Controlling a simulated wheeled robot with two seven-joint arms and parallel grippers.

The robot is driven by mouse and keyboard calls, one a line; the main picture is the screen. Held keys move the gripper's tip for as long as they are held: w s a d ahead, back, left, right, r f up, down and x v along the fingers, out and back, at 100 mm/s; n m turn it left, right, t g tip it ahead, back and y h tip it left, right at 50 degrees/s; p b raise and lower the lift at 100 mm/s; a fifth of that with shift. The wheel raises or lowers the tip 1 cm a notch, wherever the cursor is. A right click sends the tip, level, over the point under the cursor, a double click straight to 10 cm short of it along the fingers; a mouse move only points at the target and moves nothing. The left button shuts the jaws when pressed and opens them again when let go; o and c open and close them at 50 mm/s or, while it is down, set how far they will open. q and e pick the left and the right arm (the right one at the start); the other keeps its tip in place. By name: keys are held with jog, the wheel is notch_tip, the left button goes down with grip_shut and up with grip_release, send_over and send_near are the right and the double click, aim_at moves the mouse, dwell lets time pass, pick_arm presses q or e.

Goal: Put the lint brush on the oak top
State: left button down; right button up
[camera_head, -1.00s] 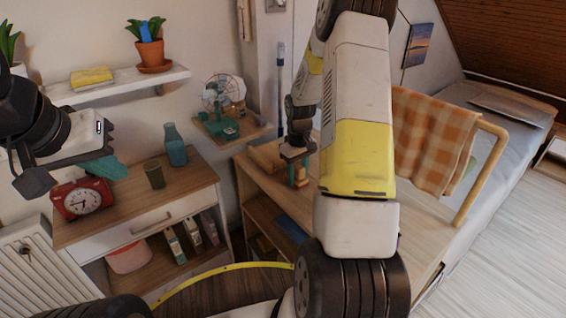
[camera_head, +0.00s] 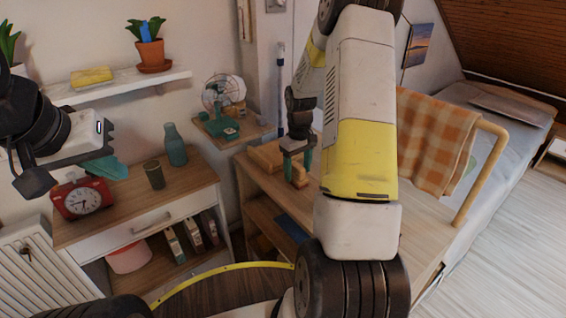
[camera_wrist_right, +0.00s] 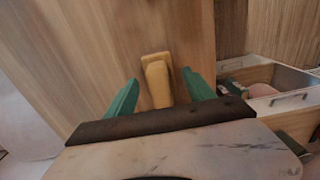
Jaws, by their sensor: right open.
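The lint brush (camera_wrist_right: 158,82) is a light wooden piece with a broader end, lying on a wood-grain surface in the right wrist view. My right gripper (camera_head: 298,168) is open over the bedside unit, its green fingers on either side of the brush's near part in the wrist view (camera_wrist_right: 160,92). Contact cannot be told. In the head view the brush is mostly hidden by the fingers. The white drawer unit has an oak-coloured top (camera_head: 125,205); the bedside unit also has a wooden top (camera_head: 258,178).
The drawer unit's top carries a red clock (camera_head: 83,198), a brown cup (camera_head: 154,174) and a teal bottle (camera_head: 175,145). A light wooden block (camera_head: 264,157) lies beside my right gripper. A fan (camera_head: 220,105) stands behind. A checked cloth (camera_head: 430,140) hangs over the bed rail.

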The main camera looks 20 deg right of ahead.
aim_at(297, 166)
notch_tip(297, 166, up, 10)
jog(key=shift+a+r, duration=0.1)
jog(key=s+a+r+m+t, duration=0.1)
jog(key=s+a+r+t, duration=0.1)
jog(key=s+a+r, duration=0.35)
jog(key=s+a+r+m+t, duration=0.1)
jog(key=s+a+r+t, duration=0.15)
jog(key=s+r, duration=0.55)
jog(key=s+a+r+t+y, duration=0.1)
jog(key=s+a, duration=0.1)
jog(key=s, duration=0.3)
jog(key=s+a+r+m+y, duration=0.1)
jog(key=s+a+r, duration=0.1)
jog(key=s, duration=0.3)
jog(key=shift+s+a+r+t, duration=0.15)
jog(key=shift+a+r+t, duration=0.05)
jog(key=shift+a+t, duration=0.2)
